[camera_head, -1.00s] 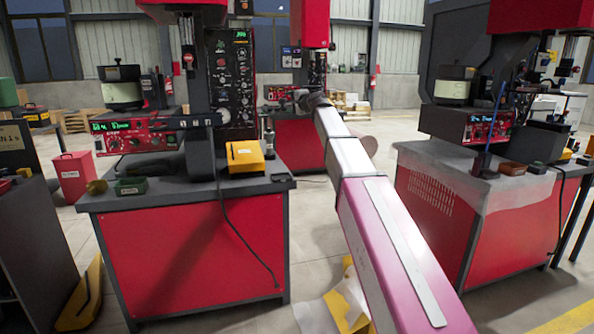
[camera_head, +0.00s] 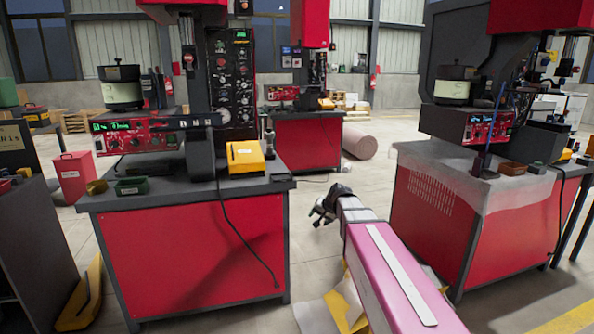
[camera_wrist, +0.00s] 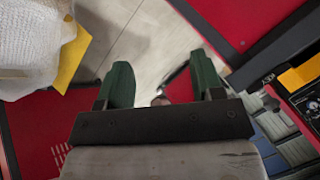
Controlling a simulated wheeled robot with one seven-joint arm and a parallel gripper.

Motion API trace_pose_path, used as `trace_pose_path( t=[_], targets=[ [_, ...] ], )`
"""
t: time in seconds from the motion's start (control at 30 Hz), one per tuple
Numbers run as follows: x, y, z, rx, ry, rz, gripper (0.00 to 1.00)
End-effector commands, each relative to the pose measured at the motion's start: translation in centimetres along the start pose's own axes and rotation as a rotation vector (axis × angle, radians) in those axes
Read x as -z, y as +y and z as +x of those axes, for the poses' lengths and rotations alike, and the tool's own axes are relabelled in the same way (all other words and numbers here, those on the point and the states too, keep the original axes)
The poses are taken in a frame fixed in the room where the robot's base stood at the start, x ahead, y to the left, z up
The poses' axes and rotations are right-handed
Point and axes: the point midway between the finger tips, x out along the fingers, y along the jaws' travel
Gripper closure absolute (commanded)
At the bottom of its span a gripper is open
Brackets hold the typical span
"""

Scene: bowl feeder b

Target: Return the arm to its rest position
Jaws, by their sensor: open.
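My gripper (camera_head: 322,208) is at the end of my pink and grey arm, in the gap between the two red machine benches in the head view. It is clear of both benches, to the right of the left bench's corner. In the wrist view, the two green fingers of my gripper (camera_wrist: 163,85) stand well apart with nothing held between them. Grey floor shows beyond the fingers.
The left bench (camera_head: 200,255) carries a yellow box (camera_head: 246,157), a green bin (camera_head: 131,187) and a bowl feeder (camera_head: 121,88). The right bench (camera_head: 440,215) has a translucent sheet over its edge. A brown roll (camera_head: 360,142) lies on the floor behind.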

Motion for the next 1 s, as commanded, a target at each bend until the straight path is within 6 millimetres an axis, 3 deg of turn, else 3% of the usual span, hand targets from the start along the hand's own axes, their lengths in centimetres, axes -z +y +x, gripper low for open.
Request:
trace_pose_path(
  t=[0.03, 0.3, 0.5, 0.67, 1.0],
  targets=[
    [-3.0, 2.6, 0.1, -0.052, -0.04, -0.027, 0.39],
    [-14.9, 13.8, -0.2, -0.307, -0.264, -0.186, 0.39],
    [-20.7, 18.9, -1.6, -0.429, -0.396, -0.265, 0.39],
    [-22.3, 20.4, -2.1, -0.467, -0.44, -0.289, 0.39],
    [-22.3, 20.5, -2.1, -0.469, -0.444, -0.292, 0.39]
  ],
)
